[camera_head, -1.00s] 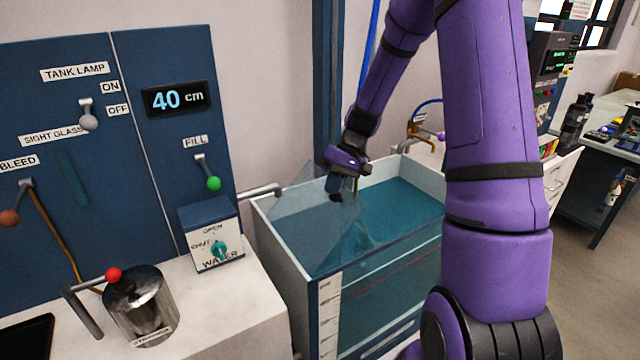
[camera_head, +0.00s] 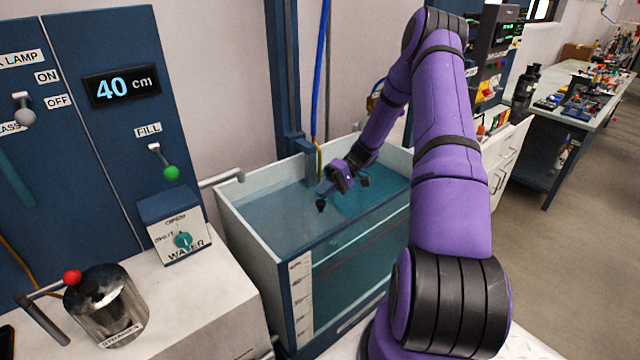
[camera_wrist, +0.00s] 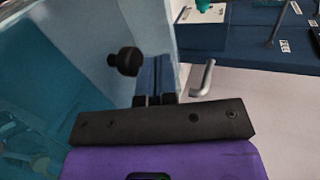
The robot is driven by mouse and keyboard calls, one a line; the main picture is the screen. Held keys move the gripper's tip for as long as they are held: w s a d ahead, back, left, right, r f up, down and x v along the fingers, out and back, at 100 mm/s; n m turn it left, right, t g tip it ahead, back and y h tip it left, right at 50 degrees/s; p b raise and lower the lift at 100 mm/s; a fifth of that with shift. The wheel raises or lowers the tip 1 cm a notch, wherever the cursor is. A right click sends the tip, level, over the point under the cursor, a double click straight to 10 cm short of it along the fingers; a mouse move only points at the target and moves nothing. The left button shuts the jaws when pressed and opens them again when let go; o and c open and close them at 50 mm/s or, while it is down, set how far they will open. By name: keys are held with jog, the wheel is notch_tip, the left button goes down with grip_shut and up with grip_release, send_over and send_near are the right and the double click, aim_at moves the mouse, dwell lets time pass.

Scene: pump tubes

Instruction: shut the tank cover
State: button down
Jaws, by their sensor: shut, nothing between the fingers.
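The tank cover (camera_head: 275,215) is a clear, greyish panel over the left part of the water tank (camera_head: 235,218). It looks low and close to flat, though its exact tilt is hard to tell. Its black knob (camera_head: 321,206) shows near its right edge, and the knob also shows in the wrist view (camera_wrist: 125,61). My gripper (camera_head: 325,188) is shut and empty, with its fingertips beside the knob.
A blue post (camera_head: 288,90) and a blue hose (camera_head: 320,70) stand behind the tank. Left are the water valve box (camera_head: 175,228), a metal strainer pot (camera_head: 105,305) and the control panel (camera_head: 80,160). A grey pipe (camera_head: 222,178) reaches the tank's left rim.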

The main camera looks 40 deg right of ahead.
jog(key=shift+d+f+y, duration=0.2)
jog(key=shift+f+y, duration=0.3)
jog(key=shift+f, duration=0.35)
jog(key=shift+s+f, duration=0.1)
